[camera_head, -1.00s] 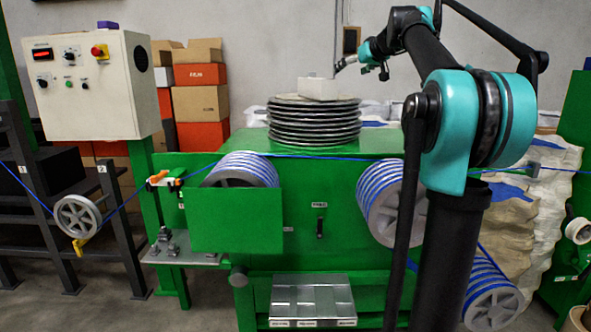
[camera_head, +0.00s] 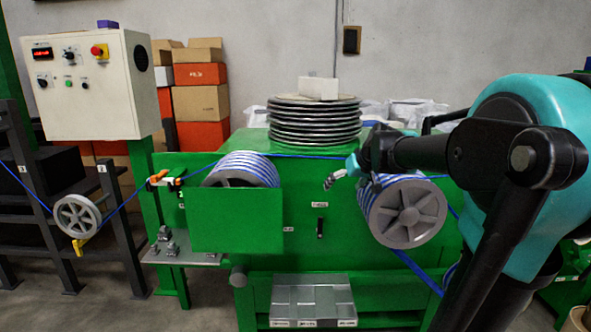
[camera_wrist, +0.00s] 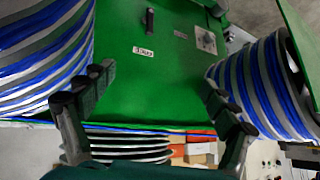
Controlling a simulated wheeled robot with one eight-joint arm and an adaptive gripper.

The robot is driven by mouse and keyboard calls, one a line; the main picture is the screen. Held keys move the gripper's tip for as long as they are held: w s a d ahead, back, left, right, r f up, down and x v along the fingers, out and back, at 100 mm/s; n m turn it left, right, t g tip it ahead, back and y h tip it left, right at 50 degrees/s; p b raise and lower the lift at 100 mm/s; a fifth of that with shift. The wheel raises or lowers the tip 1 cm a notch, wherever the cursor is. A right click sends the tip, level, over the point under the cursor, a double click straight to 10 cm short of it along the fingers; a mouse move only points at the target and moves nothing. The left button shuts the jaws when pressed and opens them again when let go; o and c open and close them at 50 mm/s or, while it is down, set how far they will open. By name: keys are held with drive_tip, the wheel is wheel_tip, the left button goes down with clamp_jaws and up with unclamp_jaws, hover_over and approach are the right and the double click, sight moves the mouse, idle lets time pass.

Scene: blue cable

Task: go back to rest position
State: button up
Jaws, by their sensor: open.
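My gripper (camera_head: 335,179) is open and empty in the head view. It hangs in front of the green machine (camera_head: 315,235), just left of the right grey spool (camera_head: 410,212). In the wrist view its two fingers stand well apart, with nothing between the fingertips (camera_wrist: 160,87). The blue cable (camera_head: 305,156) runs along the machine from the left spool (camera_head: 240,171) toward the right one. In the wrist view the cable (camera_wrist: 165,127) crosses behind the fingers. My arm hides part of the machine's right side.
A stack of dark discs (camera_head: 314,125) with a white block (camera_head: 318,89) stands on the machine. A control box (camera_head: 88,85) is at the left, by stacked cartons (camera_head: 202,105). A small pulley (camera_head: 77,217) guides the cable at far left. A metal step (camera_head: 312,302) sits low in front.

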drive_tip(key=s+d+f+m+g+h, duration=0.1)
drive_tip(key=s+f, duration=1.1)
drive_tip(key=s, duration=0.1)
drive_tip(key=s+d+f+m+g+h, duration=0.1)
drive_tip(key=s+d+f+h, duration=0.1)
drive_tip(key=s+f, duration=1)
drive_tip(key=shift+s+d+m+g, duration=0.25)
drive_tip(key=shift+s+m+g, duration=0.15)
drive_tip(key=shift+s, duration=0.05)
drive_tip(key=shift+f, duration=0.1)
